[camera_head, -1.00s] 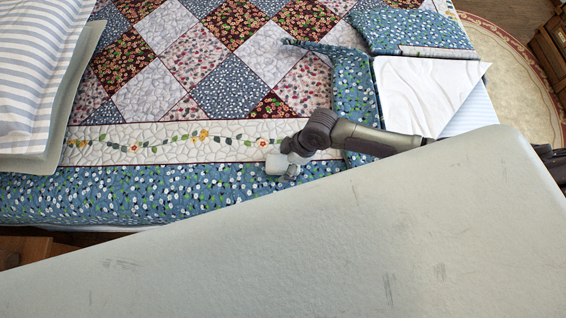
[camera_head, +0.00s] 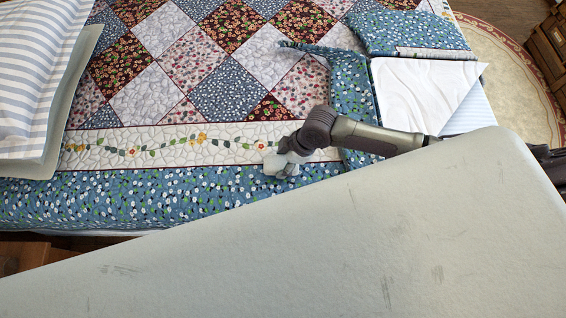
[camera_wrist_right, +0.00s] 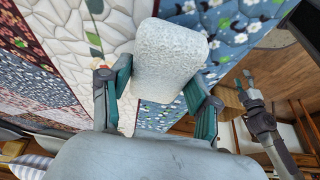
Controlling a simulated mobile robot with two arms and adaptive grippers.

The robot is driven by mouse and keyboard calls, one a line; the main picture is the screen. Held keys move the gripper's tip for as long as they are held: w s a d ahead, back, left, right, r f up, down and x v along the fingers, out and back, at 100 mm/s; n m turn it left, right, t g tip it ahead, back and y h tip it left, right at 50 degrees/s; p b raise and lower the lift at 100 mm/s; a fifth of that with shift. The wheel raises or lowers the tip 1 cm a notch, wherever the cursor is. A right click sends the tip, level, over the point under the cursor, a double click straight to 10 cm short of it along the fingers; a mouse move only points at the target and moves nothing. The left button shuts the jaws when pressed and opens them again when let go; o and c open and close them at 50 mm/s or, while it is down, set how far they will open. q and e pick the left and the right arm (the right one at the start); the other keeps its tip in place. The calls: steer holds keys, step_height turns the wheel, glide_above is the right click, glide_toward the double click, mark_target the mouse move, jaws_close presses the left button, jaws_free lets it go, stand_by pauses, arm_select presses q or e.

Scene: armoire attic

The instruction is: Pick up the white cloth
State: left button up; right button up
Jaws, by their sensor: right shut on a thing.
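The white cloth (camera_wrist_right: 170,62) is a pale, textured, bulky piece between the fingers of my right gripper (camera_wrist_right: 155,98) in the right wrist view. The fingers lie on both sides of it, and the gripper is shut on it. In the head view my right gripper (camera_head: 284,166) is at the near edge of the bed, low over the blue flowered border, and only a small pale bit of the cloth (camera_head: 271,164) shows beside it. A grey arm with a gripper (camera_wrist_right: 248,98), apparently my left, shows at the right of the wrist view; its jaws are unclear.
The bed has a patchwork quilt (camera_head: 190,75). Striped pillows (camera_head: 35,70) lie at the left, and a folded-back white sheet (camera_head: 415,90) and blue bedding (camera_head: 410,35) at the right. A round rug (camera_head: 510,65) and a wooden cabinet (camera_head: 548,45) stand beyond.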

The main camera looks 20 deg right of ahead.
mark_target(279, 160)
steer(key=r, duration=0.3)
steer(key=shift+w+d+r+b, duration=0.1)
steer(key=shift+w+d+b, duration=0.2)
steer(key=shift+w, duration=0.05)
steer(key=w+d+r+b, duration=0.2)
steer(key=w+d+r, duration=0.4)
steer(key=w+d, duration=0.1)
steer(key=shift+w+d+r, duration=0.25)
steer(key=shift+w+r, duration=0.05)
steer(key=shift+w, duration=0.1)
